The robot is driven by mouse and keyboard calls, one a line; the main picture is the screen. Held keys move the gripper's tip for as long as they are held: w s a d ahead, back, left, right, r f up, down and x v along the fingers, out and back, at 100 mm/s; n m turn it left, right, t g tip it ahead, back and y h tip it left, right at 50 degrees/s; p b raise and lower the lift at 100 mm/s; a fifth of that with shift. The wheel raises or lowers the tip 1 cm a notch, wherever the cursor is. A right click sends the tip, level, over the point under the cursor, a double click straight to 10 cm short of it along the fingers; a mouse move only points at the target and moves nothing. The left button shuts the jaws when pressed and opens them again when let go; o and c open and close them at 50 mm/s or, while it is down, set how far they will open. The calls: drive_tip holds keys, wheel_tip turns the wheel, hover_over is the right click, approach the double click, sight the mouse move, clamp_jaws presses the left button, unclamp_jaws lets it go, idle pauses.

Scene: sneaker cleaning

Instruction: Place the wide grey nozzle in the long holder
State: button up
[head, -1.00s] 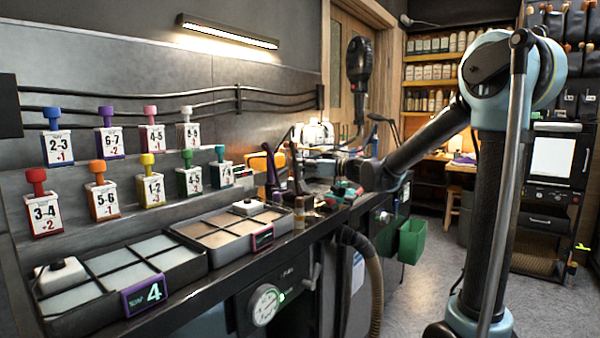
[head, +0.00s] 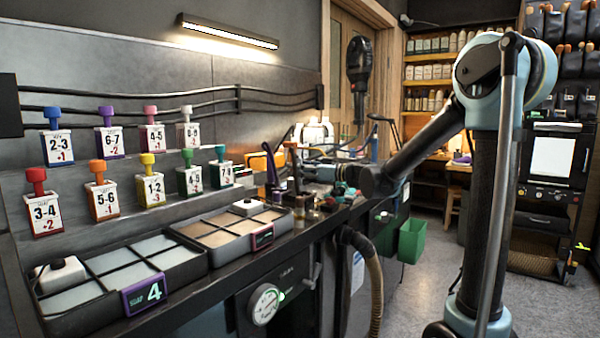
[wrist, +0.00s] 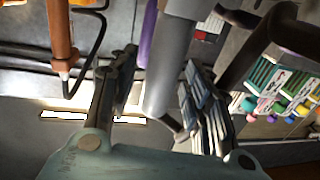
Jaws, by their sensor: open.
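A wide grey tube, which looks like the grey nozzle (wrist: 177,45), stands between the two spread fingers of my gripper (wrist: 160,70) in the wrist view. The fingers are on either side of it, and I see no clear grip on it. In the head view my gripper (head: 308,176) is small and reaches left among upright tools at the far end of the bench; the nozzle cannot be made out there. I cannot clearly pick out the long holder in either view.
A dark cylinder (wrist: 255,45) is at the right. Numbered bottles (head: 104,200) and a divided tray (head: 205,262) line the bench. A green bin (head: 412,241) hangs below.

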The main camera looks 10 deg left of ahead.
drive_tip(key=v, duration=1.2)
drive_tip(key=s+d+f+m+g+h, duration=0.1)
drive_tip(key=s+d+f+m+h, duration=0.6)
drive_tip(key=s+d+f, duration=0.7)
drive_tip(key=s+d+f+m+h, duration=0.8)
drive_tip(key=s+d+f, duration=0.6)
drive_tip(key=d, duration=0.6)
drive_tip(key=f+h, duration=0.1)
drive_tip(key=h, duration=0.1)
drive_tip(key=shift+s+g+h, duration=0.3)
drive_tip(key=shift+g, duration=0.1)
drive_tip(key=shift+w+f, duration=0.15)
drive_tip(key=shift+w, duration=0.3)
